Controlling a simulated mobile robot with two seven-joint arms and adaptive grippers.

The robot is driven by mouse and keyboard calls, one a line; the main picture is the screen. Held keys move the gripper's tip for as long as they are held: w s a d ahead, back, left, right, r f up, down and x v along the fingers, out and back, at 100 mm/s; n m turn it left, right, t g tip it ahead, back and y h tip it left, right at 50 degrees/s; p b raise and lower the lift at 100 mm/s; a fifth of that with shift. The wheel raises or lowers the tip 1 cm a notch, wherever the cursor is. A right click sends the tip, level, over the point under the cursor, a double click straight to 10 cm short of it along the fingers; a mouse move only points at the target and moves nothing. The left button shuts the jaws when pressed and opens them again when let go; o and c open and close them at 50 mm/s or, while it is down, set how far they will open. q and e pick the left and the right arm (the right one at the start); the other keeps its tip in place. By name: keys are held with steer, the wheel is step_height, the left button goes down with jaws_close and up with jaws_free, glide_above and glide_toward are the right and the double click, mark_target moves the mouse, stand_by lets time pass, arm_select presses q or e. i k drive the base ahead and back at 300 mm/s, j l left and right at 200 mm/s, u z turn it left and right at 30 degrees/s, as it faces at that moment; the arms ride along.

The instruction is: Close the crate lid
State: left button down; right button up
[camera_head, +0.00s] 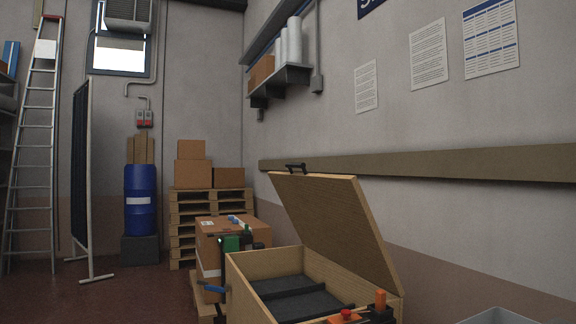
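The wooden crate (250,293) stands at the bottom centre-right of the head view, its lower part cut off by the frame edge. Its lid (335,222) is open, raised along the right side and leaning back toward the right wall. A black handle (296,168) sits on the lid's upper edge. Inside the crate is a dark grey lining (302,299) with a dark bar across it; no other contents show. Neither of my grippers is in view.
A taped carton (212,244) stands behind the crate, with green and black items beside it. Orange, red and black items (379,302) are at the crate's near right corner. A grey bin (497,316) is at bottom right. Open floor (135,298) lies left.

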mark_target(331, 215)
steer(key=i+j, duration=0.25)
steer(key=j, duration=0.2)
steer(key=i+j, duration=0.25)
steer(key=j, duration=0.15)
steer(key=i+j, duration=0.25)
steer(key=j, duration=0.2)
steer(key=i+j, duration=0.25)
steer(key=j, duration=0.2)
steer(key=i+j, duration=0.25)
steer(key=j, duration=0.2)
steer(key=i+j+z, duration=0.1)
steer(key=j, duration=0.25)
steer(key=i+j, duration=0.25)
steer(key=i+j+z, duration=0.15)
steer(key=j, duration=0.3)
